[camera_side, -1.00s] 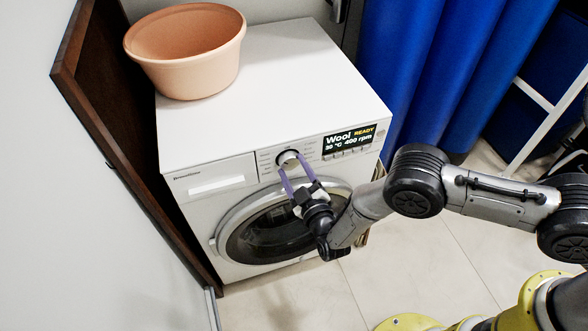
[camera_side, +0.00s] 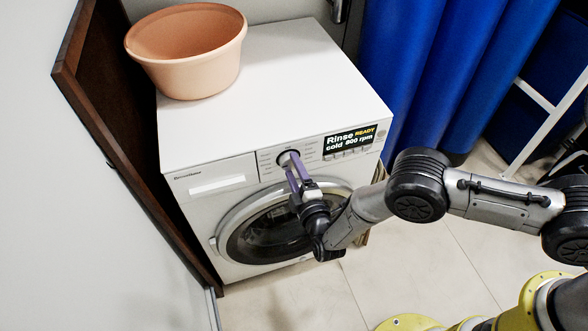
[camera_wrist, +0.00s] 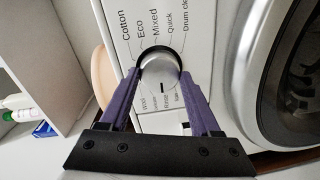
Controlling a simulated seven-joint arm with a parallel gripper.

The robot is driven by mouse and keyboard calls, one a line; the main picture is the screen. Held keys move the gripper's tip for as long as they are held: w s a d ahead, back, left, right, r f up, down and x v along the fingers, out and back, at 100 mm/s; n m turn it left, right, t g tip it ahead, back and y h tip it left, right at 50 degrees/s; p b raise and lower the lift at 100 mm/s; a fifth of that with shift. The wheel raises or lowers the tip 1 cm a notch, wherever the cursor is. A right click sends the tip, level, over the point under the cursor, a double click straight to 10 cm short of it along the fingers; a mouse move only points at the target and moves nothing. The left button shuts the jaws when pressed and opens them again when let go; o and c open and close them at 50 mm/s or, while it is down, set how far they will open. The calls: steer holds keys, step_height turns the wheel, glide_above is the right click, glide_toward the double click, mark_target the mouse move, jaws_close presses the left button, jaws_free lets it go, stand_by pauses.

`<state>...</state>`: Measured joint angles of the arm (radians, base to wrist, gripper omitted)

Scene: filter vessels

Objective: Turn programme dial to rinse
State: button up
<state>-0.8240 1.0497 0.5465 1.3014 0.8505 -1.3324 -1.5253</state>
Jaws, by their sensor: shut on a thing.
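The programme dial (camera_wrist: 160,68) is a round silver knob on the washing machine's front panel. In the side view the dial (camera_side: 287,158) is partly hidden by my fingers. My gripper (camera_side: 289,160) has two purple fingers, shut on the dial from both sides; the wrist view shows the fingers (camera_wrist: 162,82) around it. The dial's dark mark points at the label "Rinse" in the wrist view. The machine's display (camera_side: 350,141) reads "Rinse READY, cold 800 rpm". The washing machine (camera_side: 270,90) is white with a round glass door (camera_side: 265,235), which is shut.
A peach basin (camera_side: 190,60) stands on the machine's top at the back left. A dark brown wooden panel (camera_side: 130,150) is close on the machine's left. A blue curtain (camera_side: 430,70) hangs behind right. The tiled floor (camera_side: 430,270) in front is mostly free.

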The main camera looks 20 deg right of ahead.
stand_by(0.3)
steer(key=o, duration=1.4)
steer(key=shift+s, duration=0.1)
steer(key=s, duration=0.9)
steer(key=s+r, duration=0.1)
steer(key=s, duration=0.3)
steer(key=shift+s, duration=0.3)
